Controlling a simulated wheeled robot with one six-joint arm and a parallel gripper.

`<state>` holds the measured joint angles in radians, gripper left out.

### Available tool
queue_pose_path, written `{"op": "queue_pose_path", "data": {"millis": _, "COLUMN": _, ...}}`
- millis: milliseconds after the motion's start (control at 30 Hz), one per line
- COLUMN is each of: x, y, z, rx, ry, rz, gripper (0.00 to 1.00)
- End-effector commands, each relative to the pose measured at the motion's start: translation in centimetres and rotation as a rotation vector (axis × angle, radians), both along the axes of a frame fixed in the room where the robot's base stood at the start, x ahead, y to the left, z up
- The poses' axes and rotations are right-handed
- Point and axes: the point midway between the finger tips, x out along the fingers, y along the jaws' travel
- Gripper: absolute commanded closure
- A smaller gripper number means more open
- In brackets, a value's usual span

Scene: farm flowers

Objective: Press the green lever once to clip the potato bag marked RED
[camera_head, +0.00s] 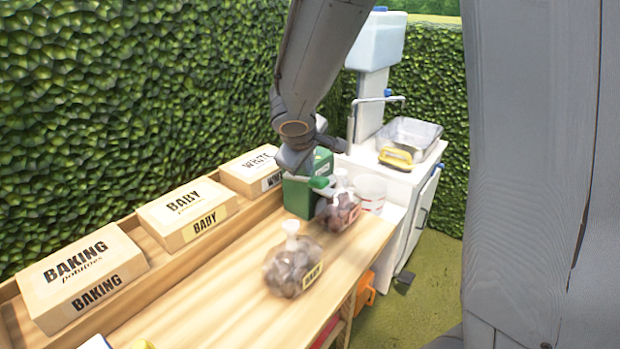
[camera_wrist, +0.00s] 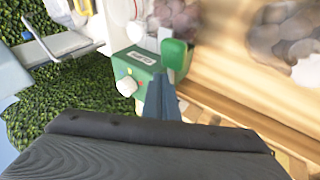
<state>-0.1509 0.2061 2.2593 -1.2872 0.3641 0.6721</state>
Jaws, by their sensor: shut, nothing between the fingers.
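The green clipping machine (camera_head: 299,197) stands on the wooden bench, with its green lever (camera_head: 321,185) at its front right. In the wrist view the machine (camera_wrist: 130,72) shows a white label and a pale knob, and the lever pad (camera_wrist: 175,54) is just beyond my fingertips. My gripper (camera_wrist: 162,82) is shut and empty, its tips close to the lever; I cannot tell if they touch. A bag of reddish potatoes (camera_head: 338,209) is at the machine, below the lever. Another clear potato bag (camera_head: 292,264) with a yellow label stands nearer on the bench. No RED marking is readable.
Boxes marked BAKING (camera_head: 82,276), BABY (camera_head: 187,213) and WHITE (camera_head: 250,172) line the back ledge. A white tub (camera_head: 371,192) stands right of the machine, before a sink unit (camera_head: 408,142). The near bench is mostly clear.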

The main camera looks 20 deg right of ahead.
Motion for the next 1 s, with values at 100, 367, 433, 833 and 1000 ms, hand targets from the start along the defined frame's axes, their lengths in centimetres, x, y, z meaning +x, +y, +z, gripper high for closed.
{"op": "queue_pose_path", "data": {"millis": 100, "x": -0.01, "y": 0.00, "z": -0.05, "rx": 0.000, "ry": 0.000, "rz": 0.000, "gripper": 1.00}}
{"op": "queue_pose_path", "data": {"millis": 367, "x": -0.04, "y": -0.03, "z": -0.27, "rx": 0.000, "ry": 0.000, "rz": 0.000, "gripper": 1.00}}
{"op": "queue_pose_path", "data": {"millis": 433, "x": -0.04, "y": -0.04, "z": -0.32, "rx": 0.000, "ry": 0.000, "rz": 0.000, "gripper": 1.00}}
{"op": "queue_pose_path", "data": {"millis": 833, "x": -0.12, "y": -0.10, "z": -0.66, "rx": 0.000, "ry": 0.001, "rz": -0.001, "gripper": 1.00}}
{"op": "queue_pose_path", "data": {"millis": 1000, "x": -0.17, "y": -0.12, "z": -0.82, "rx": 0.000, "ry": 0.001, "rz": 0.000, "gripper": 1.00}}
